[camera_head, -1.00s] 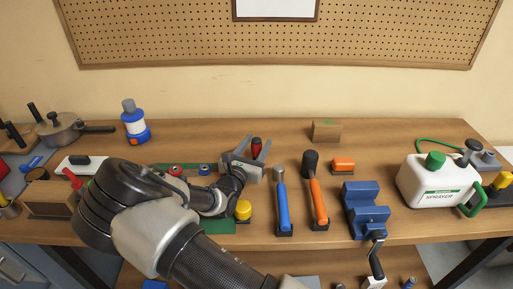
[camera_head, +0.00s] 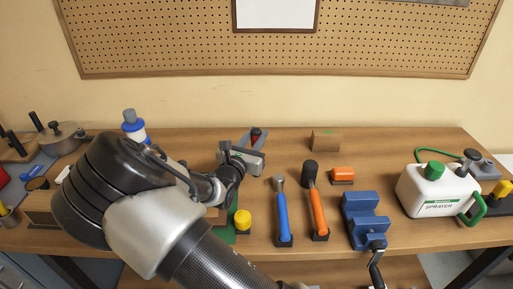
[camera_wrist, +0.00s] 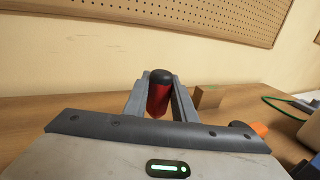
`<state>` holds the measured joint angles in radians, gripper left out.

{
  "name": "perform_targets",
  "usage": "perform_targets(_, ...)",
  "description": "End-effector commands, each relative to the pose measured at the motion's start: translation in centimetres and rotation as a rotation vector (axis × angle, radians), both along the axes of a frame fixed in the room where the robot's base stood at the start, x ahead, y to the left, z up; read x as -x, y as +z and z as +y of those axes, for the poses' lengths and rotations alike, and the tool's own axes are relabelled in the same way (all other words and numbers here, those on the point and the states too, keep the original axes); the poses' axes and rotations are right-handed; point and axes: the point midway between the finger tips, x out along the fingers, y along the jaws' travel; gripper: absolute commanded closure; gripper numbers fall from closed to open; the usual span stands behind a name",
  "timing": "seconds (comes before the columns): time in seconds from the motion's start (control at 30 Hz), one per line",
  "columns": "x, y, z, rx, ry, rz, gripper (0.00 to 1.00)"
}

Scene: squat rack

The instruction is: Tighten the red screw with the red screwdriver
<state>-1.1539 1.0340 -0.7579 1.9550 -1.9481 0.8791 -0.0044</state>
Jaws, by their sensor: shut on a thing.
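The red screwdriver shows as a red handle with a dark end cap between my gripper's fingers in the wrist view (camera_wrist: 159,95). My gripper (camera_wrist: 155,98) is shut on this handle. In the head view the gripper (camera_head: 254,138) is at the back middle of the bench, with the red screwdriver (camera_head: 255,136) between its fingers. The screwdriver's shaft and tip are hidden in both views. The red screw cannot be seen; my arm covers the green board (camera_head: 228,236) at the left, of which only a small edge shows.
A yellow knob (camera_head: 243,219) stands by my wrist. A blue-handled tool (camera_head: 282,215), an orange hammer (camera_head: 317,205), a blue vise (camera_head: 364,215) and a white sprayer (camera_head: 435,188) stand to the right. A cardboard box (camera_head: 325,139) is at the back. The pegboard (camera_head: 180,45) hangs behind.

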Motion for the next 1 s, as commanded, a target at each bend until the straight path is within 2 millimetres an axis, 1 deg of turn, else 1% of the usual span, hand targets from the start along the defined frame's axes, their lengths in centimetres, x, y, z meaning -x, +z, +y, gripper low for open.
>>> perform_targets(0.03,0.0,1.0,0.0,-0.003,0.0,-0.001,0.98)
perform_targets(0.1,0.0,1.7,0.0,-0.002,-0.001,-0.001,0.98)
perform_targets(0.23,0.0,2.5,0.0,0.001,-0.001,0.0,0.98)
perform_targets(1.0,0.0,2.6,0.0,0.001,0.0,-0.001,0.98)
